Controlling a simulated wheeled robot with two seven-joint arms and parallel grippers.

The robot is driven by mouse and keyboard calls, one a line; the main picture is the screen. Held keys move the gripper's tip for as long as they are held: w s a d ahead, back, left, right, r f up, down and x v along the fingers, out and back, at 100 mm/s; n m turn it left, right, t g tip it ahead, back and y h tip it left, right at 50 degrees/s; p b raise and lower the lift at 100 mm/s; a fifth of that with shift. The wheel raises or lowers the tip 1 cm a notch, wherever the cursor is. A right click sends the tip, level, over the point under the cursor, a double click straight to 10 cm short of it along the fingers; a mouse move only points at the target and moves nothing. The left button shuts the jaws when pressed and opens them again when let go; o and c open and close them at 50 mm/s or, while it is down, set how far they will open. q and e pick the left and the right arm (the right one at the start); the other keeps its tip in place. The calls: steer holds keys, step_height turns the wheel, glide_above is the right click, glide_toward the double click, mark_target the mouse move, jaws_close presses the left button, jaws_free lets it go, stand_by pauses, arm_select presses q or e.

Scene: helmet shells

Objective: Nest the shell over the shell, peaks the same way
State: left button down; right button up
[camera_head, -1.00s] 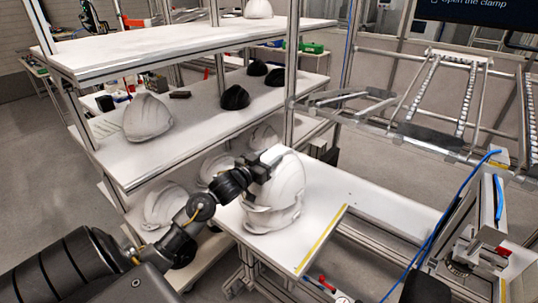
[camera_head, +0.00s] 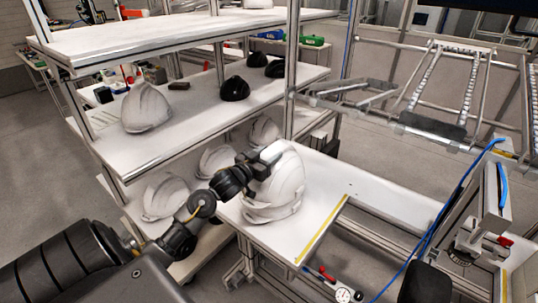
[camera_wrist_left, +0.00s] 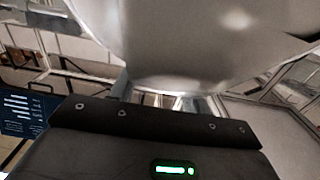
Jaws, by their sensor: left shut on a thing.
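A white helmet shell (camera_head: 280,180) is at the near end of the white bench, its rim low and its dome up. My left gripper (camera_head: 266,158) is shut on this shell at its upper left side. Another white shell (camera_head: 262,214) appears to be beneath it, with only a low band showing; how closely the two fit, and whether their peaks line up, I cannot tell. In the left wrist view the held shell (camera_wrist_left: 200,45) fills the top, close above the gripper body. My right gripper is not in view.
The white bench (camera_head: 325,185) has free room right of the shells, with a yellow strip (camera_head: 322,232) along its edge. A shelf rack at left holds a white shell (camera_head: 146,107) and dark shells (camera_head: 234,89). More white shells (camera_head: 166,195) sit on its lower shelf.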

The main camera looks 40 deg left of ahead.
arm_select(q)
steer(key=shift+f+b, duration=0.85)
steer(key=shift+f, duration=0.75)
steer(key=c, duration=0.6)
jaws_free()
steer(key=shift+f, duration=0.15)
steer(key=shift+s, duration=0.15)
steer(key=shift+s, duration=0.35)
steer(key=s+b, duration=0.2)
steer(key=s, duration=0.6)
steer(key=shift+s+d, duration=0.1)
steer(key=shift+s, duration=0.85)
